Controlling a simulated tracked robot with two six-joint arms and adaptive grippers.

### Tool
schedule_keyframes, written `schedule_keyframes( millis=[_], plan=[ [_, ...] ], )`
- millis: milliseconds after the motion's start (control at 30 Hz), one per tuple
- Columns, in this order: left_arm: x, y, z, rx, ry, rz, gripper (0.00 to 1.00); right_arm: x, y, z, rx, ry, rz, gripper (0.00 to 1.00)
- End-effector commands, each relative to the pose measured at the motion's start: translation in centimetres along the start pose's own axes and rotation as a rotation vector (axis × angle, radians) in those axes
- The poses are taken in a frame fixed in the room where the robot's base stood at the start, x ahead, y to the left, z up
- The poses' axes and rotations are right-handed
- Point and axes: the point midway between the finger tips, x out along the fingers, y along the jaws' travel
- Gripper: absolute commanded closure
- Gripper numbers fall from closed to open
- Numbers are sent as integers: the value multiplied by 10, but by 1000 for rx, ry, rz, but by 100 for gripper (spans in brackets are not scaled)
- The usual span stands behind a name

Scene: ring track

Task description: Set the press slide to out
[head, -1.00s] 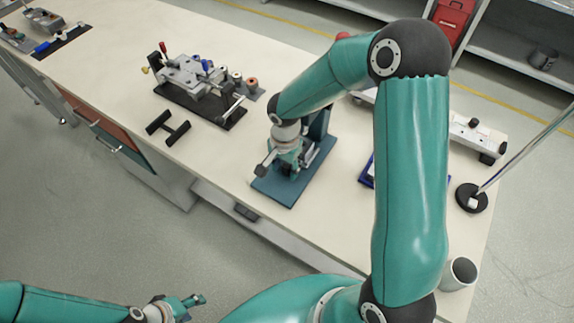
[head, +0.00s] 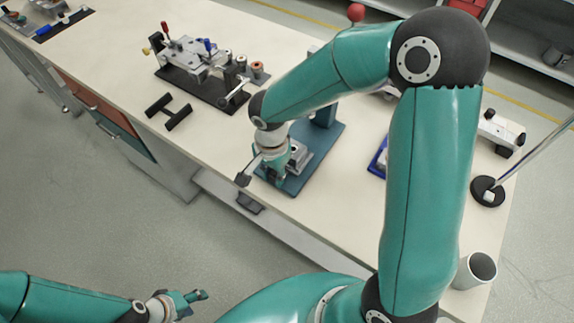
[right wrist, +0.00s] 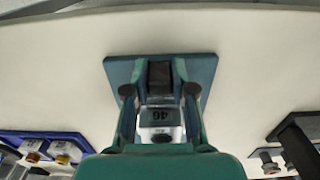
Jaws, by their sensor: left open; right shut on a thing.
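The press has a blue base plate (head: 325,140) on the bench, a dark blue upright (head: 323,112) and a red knob (head: 355,13) above. Its metal slide (head: 299,158) shows on the plate between the upright and my right gripper (head: 275,178). In the right wrist view the slide (right wrist: 160,116), marked 46, lies between the fingers of my right gripper (right wrist: 160,95), in front of the upright. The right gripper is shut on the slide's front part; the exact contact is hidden. My left gripper (head: 190,298) is open and empty, away from the bench.
A clamp fixture (head: 190,62) and a black H-shaped piece (head: 168,111) stand left of the press. A blue tray (head: 378,158), a round black stand base (head: 488,191) and a grey cup (head: 475,269) are at the right. The bench front edge is close to my right gripper.

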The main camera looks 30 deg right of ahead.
Motion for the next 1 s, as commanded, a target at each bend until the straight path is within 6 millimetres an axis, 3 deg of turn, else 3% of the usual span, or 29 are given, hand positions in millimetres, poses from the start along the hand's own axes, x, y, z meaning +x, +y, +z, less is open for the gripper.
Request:
schedule_keyframes(
  millis=[33, 133, 433, 467, 600, 1000],
  plan=[
    [10, -3, 0, 0, 0, 0, 50, 2, -6, 8, -6, 4, -21, 100],
    [12, -4, 0, 0, 1, 0, 50, -1, -5, 16, -3, 4, -20, 100],
    [10, -4, 0, 0, 1, 0, 50, -3, -4, 18, 1, 0, -17, 100],
    [10, -4, 0, 0, 1, 0, 50, -3, -4, 18, 1, -1, -16, 72],
    [10, -4, 0, 0, 1, 0, 50, -2, -3, 18, 1, 0, -13, 50],
    [10, -4, 0, 0, 1, 0, 50, -6, -2, 17, 2, 2, -9, 50]
  ],
)
